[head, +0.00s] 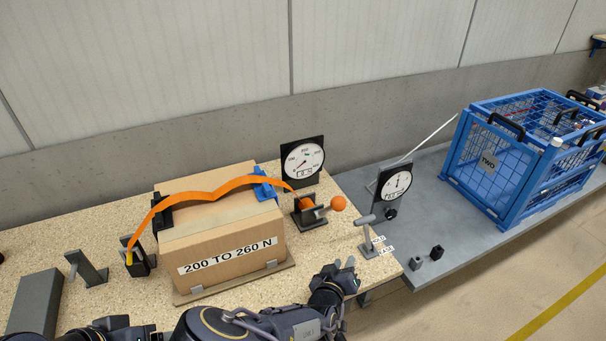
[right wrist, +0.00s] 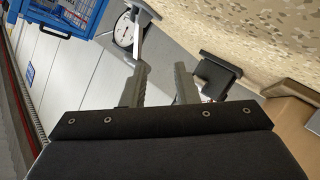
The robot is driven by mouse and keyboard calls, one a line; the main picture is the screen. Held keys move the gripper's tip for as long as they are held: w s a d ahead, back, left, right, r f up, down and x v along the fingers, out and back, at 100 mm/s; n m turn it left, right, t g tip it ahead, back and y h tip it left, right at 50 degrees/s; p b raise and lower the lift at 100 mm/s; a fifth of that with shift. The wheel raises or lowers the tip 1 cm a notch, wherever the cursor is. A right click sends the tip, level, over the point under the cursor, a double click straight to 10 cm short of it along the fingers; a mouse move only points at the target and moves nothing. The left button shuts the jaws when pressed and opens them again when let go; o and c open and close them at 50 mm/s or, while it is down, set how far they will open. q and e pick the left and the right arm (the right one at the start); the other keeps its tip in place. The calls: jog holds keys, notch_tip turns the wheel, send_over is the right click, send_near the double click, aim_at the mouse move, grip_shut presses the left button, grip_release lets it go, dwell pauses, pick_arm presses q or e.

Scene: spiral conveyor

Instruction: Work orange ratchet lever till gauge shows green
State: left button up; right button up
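The orange ratchet lever (head: 339,203) ends in an orange ball and sticks out rightward from a dark ratchet block (head: 310,218) on the table. An orange strap (head: 215,190) runs from it over a cardboard box (head: 235,246) labelled "200 TO 260 N". The round gauge (head: 303,158) stands behind the ratchet; its needle appears to point lower left, its readout too small to read. My right gripper (head: 337,279) is near the table's front edge, in front of the lever and apart from it. In the right wrist view its fingers (right wrist: 158,72) are apart and empty. Dark parts of my left arm or gripper (head: 115,328) show at bottom left.
A grey T-handle post (head: 368,236) stands right of the ratchet, with a second gauge (head: 394,184) behind it. A blue mesh crate (head: 505,165) sits on the grey bench at right. Grey brackets (head: 86,268) stand left of the box.

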jog(key=shift+p+v, duration=0.45)
jog(key=shift+v, duration=1.8)
